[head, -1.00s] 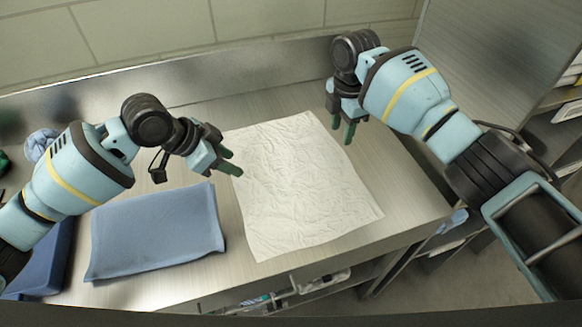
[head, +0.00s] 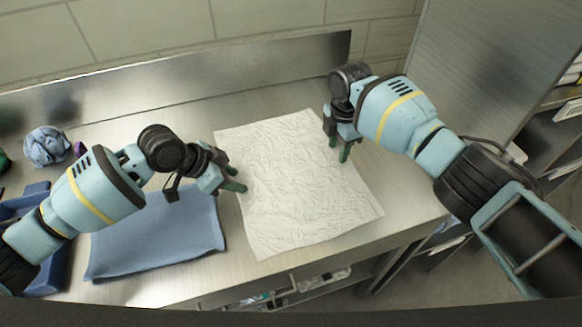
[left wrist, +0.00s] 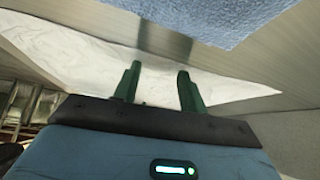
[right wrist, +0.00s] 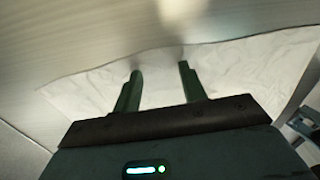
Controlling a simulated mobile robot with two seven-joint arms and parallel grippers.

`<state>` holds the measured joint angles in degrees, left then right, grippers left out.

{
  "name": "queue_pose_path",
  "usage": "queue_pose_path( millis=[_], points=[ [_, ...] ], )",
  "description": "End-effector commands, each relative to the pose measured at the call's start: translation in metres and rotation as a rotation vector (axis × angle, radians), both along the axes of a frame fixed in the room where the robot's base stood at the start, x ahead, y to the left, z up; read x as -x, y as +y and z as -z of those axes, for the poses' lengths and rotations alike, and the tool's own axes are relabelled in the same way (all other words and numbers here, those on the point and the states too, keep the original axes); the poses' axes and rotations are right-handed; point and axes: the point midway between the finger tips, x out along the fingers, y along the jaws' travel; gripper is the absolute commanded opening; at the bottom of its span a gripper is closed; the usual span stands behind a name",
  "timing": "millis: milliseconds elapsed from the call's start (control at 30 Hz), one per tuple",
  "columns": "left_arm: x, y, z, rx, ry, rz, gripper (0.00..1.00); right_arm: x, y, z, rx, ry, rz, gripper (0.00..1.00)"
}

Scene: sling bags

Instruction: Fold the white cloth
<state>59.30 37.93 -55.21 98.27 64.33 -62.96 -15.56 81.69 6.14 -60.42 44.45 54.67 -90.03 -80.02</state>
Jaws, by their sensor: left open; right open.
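The white cloth (head: 300,195) lies spread flat and wrinkled on the metal counter in the head view. My left gripper (head: 238,186) is open and empty at the cloth's left edge. In the left wrist view its green fingers (left wrist: 157,85) stand apart with the white cloth (left wrist: 75,45) beyond them. My right gripper (head: 340,148) is open at the cloth's right edge, toward its far right corner. In the right wrist view its fingers (right wrist: 160,88) stand apart over the edge of the white cloth (right wrist: 80,88). I cannot tell whether either gripper touches the cloth.
A folded blue cloth (head: 155,235) lies left of the white cloth, partly under my left arm. A crumpled blue bundle (head: 47,147) and a blue tray (head: 50,270) are at the far left. A metal backsplash (head: 180,88) runs behind. The counter's front edge is close to the white cloth.

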Motion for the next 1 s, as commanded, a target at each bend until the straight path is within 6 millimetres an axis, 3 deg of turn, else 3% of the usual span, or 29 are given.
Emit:
queue_pose_path(
  millis=[67, 700, 1000],
  points=[
    [0.0013, -0.0002, 0.0064, 0.000, 0.008, 0.000, 0.41, 0.0013, -0.0001, 0.0074, 0.000, 0.009, 0.000, 0.41],
    [0.0019, 0.0003, 0.0070, -0.002, 0.010, 0.001, 0.00, 0.0023, -0.0009, 0.0087, 0.003, 0.012, 0.001, 0.00],
    [0.0022, 0.0004, 0.0079, -0.002, 0.012, 0.000, 0.00, 0.0027, -0.0013, 0.0100, 0.003, 0.014, 0.002, 0.00]
  ],
)
